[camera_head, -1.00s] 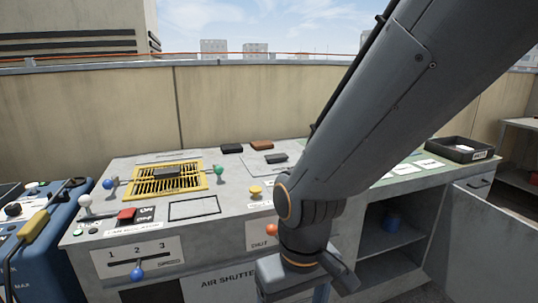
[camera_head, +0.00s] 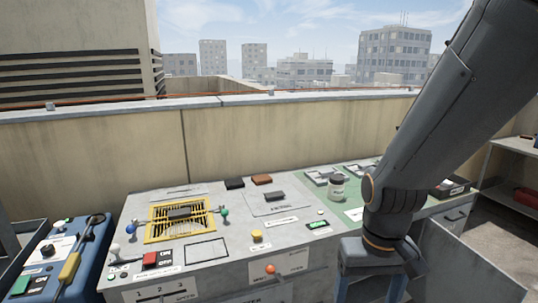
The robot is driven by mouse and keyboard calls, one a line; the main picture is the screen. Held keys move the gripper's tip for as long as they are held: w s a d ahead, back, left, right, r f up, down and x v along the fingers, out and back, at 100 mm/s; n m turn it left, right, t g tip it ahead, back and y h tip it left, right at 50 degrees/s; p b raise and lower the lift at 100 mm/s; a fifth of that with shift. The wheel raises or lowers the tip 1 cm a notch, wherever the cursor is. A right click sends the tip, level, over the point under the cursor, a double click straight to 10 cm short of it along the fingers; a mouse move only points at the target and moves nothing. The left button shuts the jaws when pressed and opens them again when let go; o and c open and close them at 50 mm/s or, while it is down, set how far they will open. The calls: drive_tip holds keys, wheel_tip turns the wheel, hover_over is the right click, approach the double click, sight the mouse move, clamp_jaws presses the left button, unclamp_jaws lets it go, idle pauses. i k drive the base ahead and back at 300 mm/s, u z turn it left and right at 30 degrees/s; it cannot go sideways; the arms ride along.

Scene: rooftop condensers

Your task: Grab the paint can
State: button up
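No plainly marked paint can shows now. A small pale jar or can with a dark lid (camera_head: 337,188) stands upright on the green part of the bench top, left of my arm. I cannot tell whether it is the paint can. The bench's open shelf space is hidden behind my arm and gripper. My gripper (camera_head: 371,290) points down at the bottom edge, in front of the bench. Its two fingers are apart, with nothing seen between them; their tips are cut off by the frame edge.
The grey bench (camera_head: 222,256) carries a yellow grille (camera_head: 165,235), switches and knobs. An open grey door panel (camera_head: 462,272) stands right of my gripper. A black tray (camera_head: 452,187) sits at the bench's right end. A blue machine (camera_head: 88,262) stands left; shelves (camera_head: 513,195) stand far right.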

sight(336, 183)
drive_tip(key=k, duration=0.65)
drive_tip(key=z, duration=0.55)
drive_tip(key=i, duration=0.65)
drive_tip(key=z, duration=0.5)
drive_tip(key=i, duration=1.65)
drive_tip(key=u, duration=0.85)
